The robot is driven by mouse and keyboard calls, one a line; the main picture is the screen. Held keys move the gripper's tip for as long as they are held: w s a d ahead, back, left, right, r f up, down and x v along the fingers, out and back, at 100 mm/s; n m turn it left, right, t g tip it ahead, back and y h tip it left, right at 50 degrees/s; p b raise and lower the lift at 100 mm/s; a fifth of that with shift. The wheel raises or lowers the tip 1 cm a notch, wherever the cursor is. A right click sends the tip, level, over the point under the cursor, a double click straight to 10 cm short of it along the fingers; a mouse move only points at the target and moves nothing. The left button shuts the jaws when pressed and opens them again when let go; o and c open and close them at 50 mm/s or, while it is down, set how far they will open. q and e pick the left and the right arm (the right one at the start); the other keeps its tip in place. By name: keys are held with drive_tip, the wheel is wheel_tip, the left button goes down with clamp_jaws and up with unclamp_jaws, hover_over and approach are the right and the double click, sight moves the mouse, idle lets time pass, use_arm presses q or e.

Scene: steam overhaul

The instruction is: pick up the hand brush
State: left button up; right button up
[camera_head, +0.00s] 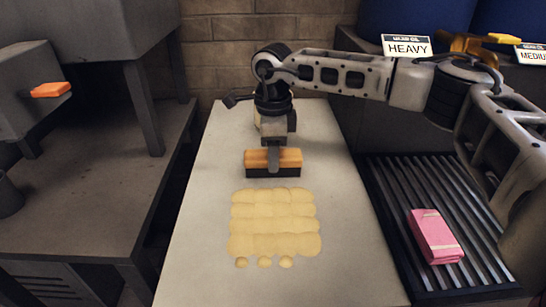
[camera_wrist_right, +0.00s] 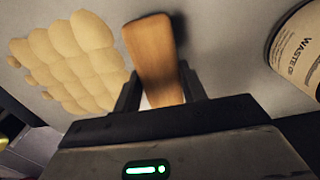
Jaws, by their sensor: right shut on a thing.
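The hand brush (camera_head: 289,157) has an orange-brown wooden back and dark bristles below. In the head view it is at the middle of the pale tabletop (camera_head: 210,190), just behind a yellowish patch (camera_head: 273,222). My right gripper (camera_head: 273,158) comes down over the brush from above and is shut on it. In the right wrist view the wooden back (camera_wrist_right: 153,55) sits between the two dark fingers of the gripper (camera_wrist_right: 160,95). I cannot tell whether the bristles touch the table. My left gripper is in neither view.
Signs reading HEAVY (camera_head: 407,46) and MEDIUM stand at the back right. A container labelled WASTE (camera_wrist_right: 298,50) is near the brush in the wrist view. A brick wall closes the back.

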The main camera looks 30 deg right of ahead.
drive_tip(key=shift+r, duration=0.5)
wheel_tip(320, 180, up, 2)
drive_tip(key=shift+r, duration=0.15)
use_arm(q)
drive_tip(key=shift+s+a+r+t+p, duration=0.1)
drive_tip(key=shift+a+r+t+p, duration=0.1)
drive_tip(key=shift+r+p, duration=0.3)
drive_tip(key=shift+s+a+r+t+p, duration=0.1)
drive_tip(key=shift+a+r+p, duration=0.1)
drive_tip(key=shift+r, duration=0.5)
use_arm(e)
drive_tip(key=s+a+r, duration=0.2)
drive_tip(key=a+r, duration=0.3)
drive_tip(key=a, duration=0.1)
drive_tip(key=s+a+r, duration=0.2)
drive_tip(key=a+r, duration=0.2)
drive_tip(key=a, duration=0.3)
drive_tip(key=shift+s+a+r, duration=0.15)
drive_tip(key=shift+s+r, duration=0.15)
drive_tip(key=shift+r, duration=0.1)
drive_tip(key=o, duration=0.5)
drive_tip(key=c, duration=0.3)
